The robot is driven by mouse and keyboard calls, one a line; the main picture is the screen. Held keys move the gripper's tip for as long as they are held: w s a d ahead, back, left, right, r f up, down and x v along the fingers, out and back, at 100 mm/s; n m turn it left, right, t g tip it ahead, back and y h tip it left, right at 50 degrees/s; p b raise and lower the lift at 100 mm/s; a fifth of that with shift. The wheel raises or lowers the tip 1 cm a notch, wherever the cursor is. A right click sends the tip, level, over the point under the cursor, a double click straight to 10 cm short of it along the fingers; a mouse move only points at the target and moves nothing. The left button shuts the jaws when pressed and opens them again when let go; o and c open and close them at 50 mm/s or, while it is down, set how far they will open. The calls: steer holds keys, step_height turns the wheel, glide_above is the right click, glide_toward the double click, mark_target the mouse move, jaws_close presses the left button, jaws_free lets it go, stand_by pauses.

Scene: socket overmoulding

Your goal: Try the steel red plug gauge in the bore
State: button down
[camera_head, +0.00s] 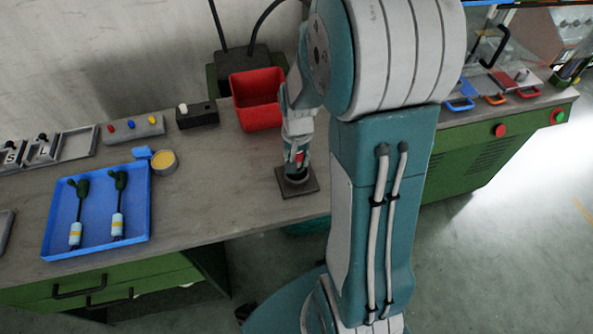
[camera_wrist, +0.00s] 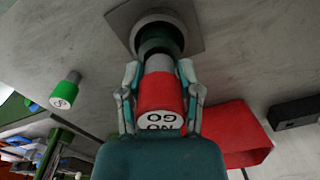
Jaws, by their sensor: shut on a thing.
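My gripper (camera_head: 297,138) is shut on the red plug gauge, with a finger on each side of its red handle (camera_wrist: 162,92) in the wrist view (camera_wrist: 159,80). The handle's near white face reads "NO GO". Its steel end (camera_wrist: 158,63) points at the dark green socket (camera_wrist: 160,42) in the round holder (camera_wrist: 150,25) on a square plate. The gauge lines up roughly with the bore. I cannot tell whether its tip is inside. In the head view, a bit of red (camera_head: 299,158) shows just above the holder (camera_head: 295,176).
A green gauge (camera_wrist: 67,90) stands apart at left in the wrist view. A red bin (camera_head: 256,98) stands behind the holder. A blue tray (camera_head: 140,232) holds two cabled parts, with a yellow-topped tin (camera_head: 164,162) beside it. Bench is clear between tray and holder.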

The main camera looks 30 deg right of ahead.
steer(key=shift+f, duration=0.5)
stand_by(0.7)
steer(key=shift+r, duration=0.55)
stand_by(0.8)
steer(key=shift+r, duration=2.5)
steer(key=shift+f, duration=0.1)
